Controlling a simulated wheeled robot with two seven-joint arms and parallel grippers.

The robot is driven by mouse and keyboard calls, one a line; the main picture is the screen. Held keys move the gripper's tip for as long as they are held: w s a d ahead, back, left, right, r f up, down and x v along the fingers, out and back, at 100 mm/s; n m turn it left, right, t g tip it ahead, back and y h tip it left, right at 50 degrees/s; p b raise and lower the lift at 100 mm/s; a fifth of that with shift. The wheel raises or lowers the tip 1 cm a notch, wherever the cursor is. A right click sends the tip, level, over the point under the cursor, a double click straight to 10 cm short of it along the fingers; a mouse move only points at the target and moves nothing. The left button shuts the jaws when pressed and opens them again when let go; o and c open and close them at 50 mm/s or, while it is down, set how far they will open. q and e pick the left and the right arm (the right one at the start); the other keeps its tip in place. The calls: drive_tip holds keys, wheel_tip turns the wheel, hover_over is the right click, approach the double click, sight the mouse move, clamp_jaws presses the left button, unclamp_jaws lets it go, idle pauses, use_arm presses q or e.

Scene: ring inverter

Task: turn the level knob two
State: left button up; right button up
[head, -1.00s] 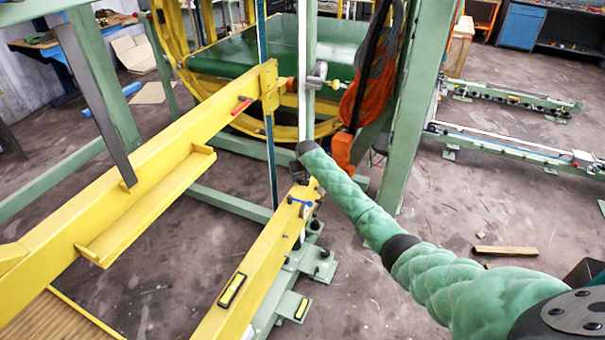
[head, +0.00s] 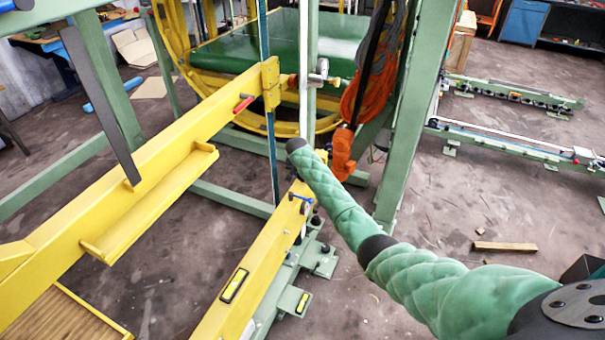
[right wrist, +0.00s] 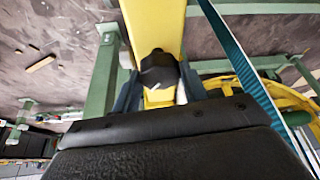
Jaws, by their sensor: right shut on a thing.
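A black faceted knob (right wrist: 158,70) sits on a yellow beam in the right wrist view. My right gripper (right wrist: 159,88) is shut on this knob, with a dark finger on each side of it. In the head view my green-sleeved right arm reaches to the far end of the lower yellow beam (head: 250,265), and its wrist hides the gripper and the knob. A spirit level (head: 233,286) with a yellow-green vial lies on that beam. My left gripper is not in view.
A higher yellow beam (head: 150,185) with a ledge runs along the left. A green upright post (head: 412,120) and an orange hanging hoist part (head: 343,152) stand close to my right arm. The floor at the right is mostly clear, with a wood offcut (head: 505,247).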

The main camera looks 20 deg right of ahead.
drive_tip(key=shift+w+r, duration=0.1)
drive_tip(key=shift+r, duration=0.1)
drive_tip(key=o, duration=0.9)
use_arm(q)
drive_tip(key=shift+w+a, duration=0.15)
use_arm(e)
drive_tip(key=shift+o, duration=0.5)
drive_tip(key=shift+f, duration=0.1)
drive_tip(key=shift+s+a+r+b, duration=0.15)
drive_tip(key=shift+s+r+b, duration=0.1)
drive_tip(key=shift+r+b, duration=0.15)
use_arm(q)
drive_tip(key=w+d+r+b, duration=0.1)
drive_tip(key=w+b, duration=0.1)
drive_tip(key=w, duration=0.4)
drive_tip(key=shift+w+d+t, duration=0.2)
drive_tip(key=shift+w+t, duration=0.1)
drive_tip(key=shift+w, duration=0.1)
use_arm(e)
drive_tip(key=v, duration=0.7)
drive_tip(key=shift+f, duration=0.1)
